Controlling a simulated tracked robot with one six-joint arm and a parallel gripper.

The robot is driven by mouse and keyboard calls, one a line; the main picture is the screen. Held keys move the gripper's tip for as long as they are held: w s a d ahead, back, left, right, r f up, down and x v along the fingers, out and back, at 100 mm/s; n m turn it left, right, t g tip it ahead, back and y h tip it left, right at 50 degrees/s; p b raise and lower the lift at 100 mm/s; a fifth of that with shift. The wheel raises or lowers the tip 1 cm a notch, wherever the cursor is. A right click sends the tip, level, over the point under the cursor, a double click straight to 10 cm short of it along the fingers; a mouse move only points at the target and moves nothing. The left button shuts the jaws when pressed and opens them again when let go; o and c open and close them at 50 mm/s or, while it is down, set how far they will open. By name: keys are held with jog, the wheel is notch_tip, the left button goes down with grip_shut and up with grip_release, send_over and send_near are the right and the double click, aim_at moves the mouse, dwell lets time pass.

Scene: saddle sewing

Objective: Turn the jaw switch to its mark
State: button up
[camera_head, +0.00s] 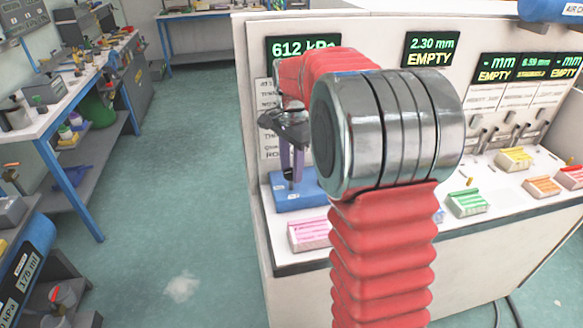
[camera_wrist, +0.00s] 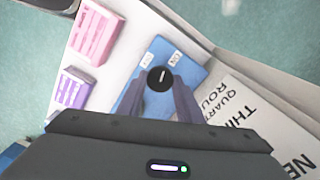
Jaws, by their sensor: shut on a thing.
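The jaw switch is a round black knob (camera_wrist: 160,79) with a white pointer line, on a blue base (camera_wrist: 143,62) with small white labels either side of the knob. My gripper (camera_wrist: 172,92) is shut on the knob, with its purple fingers reaching down to it. In the head view, my gripper (camera_head: 291,170) points down at the blue base (camera_head: 298,193) at the bench's left end. The knob is mostly hidden there by the fingers. The label writing is too small to read surely.
A pink block (camera_head: 309,233) lies in front of the blue base. A green block (camera_head: 467,202) and a yellow block (camera_head: 514,158) lie further right. A panel display (camera_head: 303,48) reads 612 kPa. A printed sheet (camera_wrist: 245,110) stands close beside the base.

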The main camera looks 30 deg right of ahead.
aim_at(291, 171)
jog(key=n, duration=1.4)
jog(key=shift+w, duration=0.1)
dwell(0.4)
jog(key=o, duration=1)
jog(key=shift+o, duration=0.2)
jog(key=shift+r, duration=0.15)
notch_tip(291, 171, up, 14)
jog(key=shift+f, duration=0.25)
